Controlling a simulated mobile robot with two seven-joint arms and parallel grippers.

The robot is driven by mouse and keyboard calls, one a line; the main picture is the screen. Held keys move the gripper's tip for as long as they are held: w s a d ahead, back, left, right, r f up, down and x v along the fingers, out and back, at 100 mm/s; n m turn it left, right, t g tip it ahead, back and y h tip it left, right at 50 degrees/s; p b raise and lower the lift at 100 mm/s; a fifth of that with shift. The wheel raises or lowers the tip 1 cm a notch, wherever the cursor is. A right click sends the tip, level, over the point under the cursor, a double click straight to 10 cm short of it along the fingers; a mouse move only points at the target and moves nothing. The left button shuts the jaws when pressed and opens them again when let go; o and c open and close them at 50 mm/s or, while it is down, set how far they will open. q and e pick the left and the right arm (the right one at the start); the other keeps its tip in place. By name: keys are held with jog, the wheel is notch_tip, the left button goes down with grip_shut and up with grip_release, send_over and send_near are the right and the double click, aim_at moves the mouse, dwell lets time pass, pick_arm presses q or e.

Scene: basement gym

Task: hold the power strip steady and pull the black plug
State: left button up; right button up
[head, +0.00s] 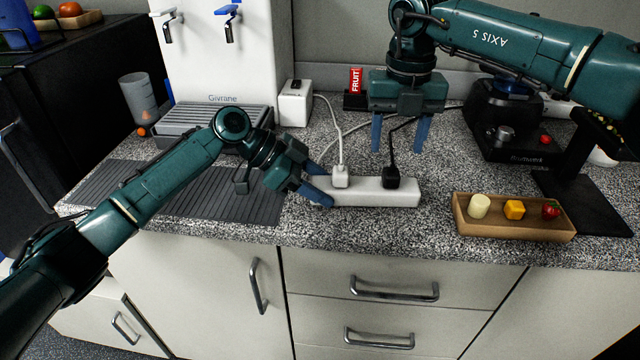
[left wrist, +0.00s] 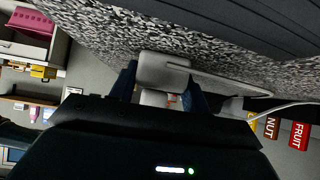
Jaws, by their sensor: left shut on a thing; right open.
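The white power strip (head: 372,191) lies on the speckled counter, with a white plug (head: 341,177) and a black plug (head: 391,178) standing in it, each with a cord running up and back. My left gripper (head: 318,190) is shut on the left end of the strip. In the left wrist view the strip (left wrist: 163,72) sits between the blue fingers of my left gripper (left wrist: 166,92). My right gripper (head: 400,145) is open and empty, fingers pointing down, above and behind the black plug.
A wooden tray (head: 515,229) with small food pieces stands right of the strip. A black blender base (head: 508,125) is behind it. A white adapter box (head: 295,103) and a red FRUIT sign (head: 356,80) stand at the back. A ribbed grey mat (head: 185,195) lies left.

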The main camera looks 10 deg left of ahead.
aim_at(392, 171)
jog(key=shift+f, duration=3.4)
jog(key=shift+c, duration=0.3)
grip_shut()
jog(key=shift+r, duration=0.1)
jog(key=shift+r, duration=2.95)
